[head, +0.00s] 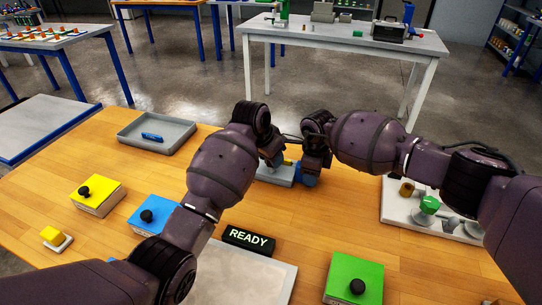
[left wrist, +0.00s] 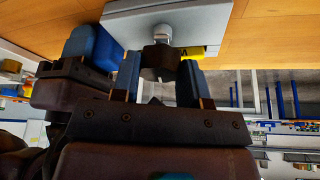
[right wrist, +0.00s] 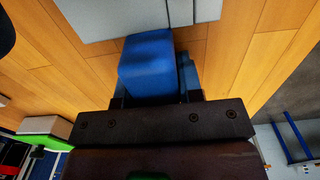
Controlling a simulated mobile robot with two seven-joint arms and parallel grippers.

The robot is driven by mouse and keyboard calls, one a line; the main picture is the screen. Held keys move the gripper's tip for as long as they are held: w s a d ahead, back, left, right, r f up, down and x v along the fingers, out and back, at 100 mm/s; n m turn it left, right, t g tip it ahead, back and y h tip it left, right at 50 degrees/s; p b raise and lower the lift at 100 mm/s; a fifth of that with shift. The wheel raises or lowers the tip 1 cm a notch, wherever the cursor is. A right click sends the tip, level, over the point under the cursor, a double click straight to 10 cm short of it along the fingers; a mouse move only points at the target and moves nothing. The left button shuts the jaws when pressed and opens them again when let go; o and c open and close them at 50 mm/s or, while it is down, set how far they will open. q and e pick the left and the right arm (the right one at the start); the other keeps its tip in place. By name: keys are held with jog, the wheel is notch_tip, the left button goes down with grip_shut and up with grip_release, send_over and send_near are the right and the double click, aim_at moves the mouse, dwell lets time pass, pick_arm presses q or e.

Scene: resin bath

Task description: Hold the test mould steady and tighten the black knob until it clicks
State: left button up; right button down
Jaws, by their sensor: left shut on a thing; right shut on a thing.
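The test mould is a flat grey block (head: 268,176) on the wooden table, with a blue grip block (head: 307,181) at its right end in the head view. My right gripper (head: 313,166) is shut on the blue block, which fills its fingers in the right wrist view (right wrist: 147,65). In the left wrist view a dark knob (left wrist: 158,58) stands on a metal stem from the mould (left wrist: 200,22). My left gripper (head: 276,158) is shut on this knob, its blue fingers on either side. A yellow marked patch (left wrist: 195,52) shows beside the knob. The arms hide much of the mould in the head view.
A sign (head: 248,240) reads READY. Yellow (head: 100,196), blue (head: 140,218) and green (head: 352,272) boxes with black knobs stand around. A grey tray (head: 180,137) lies at back left, a white board (head: 395,208) with fittings at right. My two grippers are close together.

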pick_arm(q)
jog(key=shift+m+g+h, duration=0.4)
jog(key=shift+m+g, duration=0.2)
jog(key=shift+m, duration=1.2)
jog(key=o, duration=0.9)
jog(key=shift+o, duration=0.2)
jog(key=v, duration=1.2)
jog(key=shift+a, duration=0.1)
